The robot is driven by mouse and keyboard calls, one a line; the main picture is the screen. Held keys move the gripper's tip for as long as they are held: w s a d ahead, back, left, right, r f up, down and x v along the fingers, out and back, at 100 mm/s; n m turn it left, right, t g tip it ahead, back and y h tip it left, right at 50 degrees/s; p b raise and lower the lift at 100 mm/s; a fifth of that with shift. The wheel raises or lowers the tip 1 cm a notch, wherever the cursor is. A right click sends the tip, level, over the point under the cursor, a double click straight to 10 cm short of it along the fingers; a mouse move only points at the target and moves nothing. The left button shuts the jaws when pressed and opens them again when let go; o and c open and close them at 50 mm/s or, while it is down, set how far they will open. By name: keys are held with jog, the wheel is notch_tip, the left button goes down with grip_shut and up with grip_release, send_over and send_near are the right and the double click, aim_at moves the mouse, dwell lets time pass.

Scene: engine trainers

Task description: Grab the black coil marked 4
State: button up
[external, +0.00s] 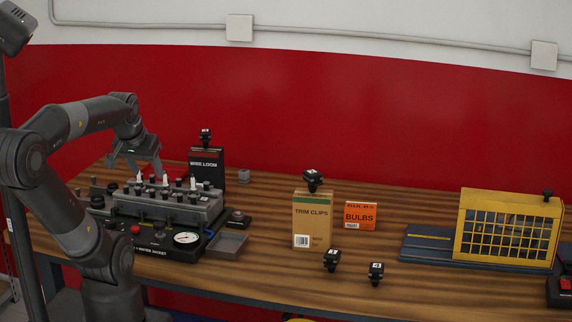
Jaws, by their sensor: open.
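Several black coils with white number marks are in view. One coil (376,272) stands at the front of the table, right of the middle, and its mark looks like a 4, though it is small. Another coil (332,260) stands just left of it, its mark too small to read surely. A third coil (312,179) sits on the trim clips box, and a fourth (206,137) on the wire loom box. My gripper (136,167) is open above the engine trainer (165,207) at the left, far from the front coils.
The trim clips box (313,222) and orange bulbs box (361,216) stand mid-table. The wire loom box (207,170) is behind the trainer. A grey tray (227,244) lies right of the trainer. A yellow-framed rack (508,228) stands at right. Bare wood surrounds the front coils.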

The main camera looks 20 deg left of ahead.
jog(key=shift+o, duration=0.5)
jog(key=shift+w, duration=0.1)
jog(key=w+d+r+g, duration=0.1)
jog(key=w+d, duration=0.6)
jog(key=d, duration=0.4)
jog(key=w+d+r+g, duration=0.1)
jog(key=w+d+g, duration=0.1)
jog(key=w+d, duration=0.6)
jog(key=g, duration=0.3)
send_over(377, 266)
jog(key=shift+n, duration=0.4)
jog(key=f, duration=1.5)
jog(key=shift+s+d, duration=0.25)
jog(key=shift+d, duration=0.1)
notch_tip(377, 266, down, 4)
jog(key=shift+f, duration=0.25)
jog(key=shift+w+a+f, duration=0.1)
jog(key=shift+a+f, duration=0.1)
jog(key=shift+f, duration=1.3)
jog(key=shift+w+a+f, duration=0.1)
jog(key=shift+a+f, duration=0.05)
jog(key=shift+f, duration=1.35)
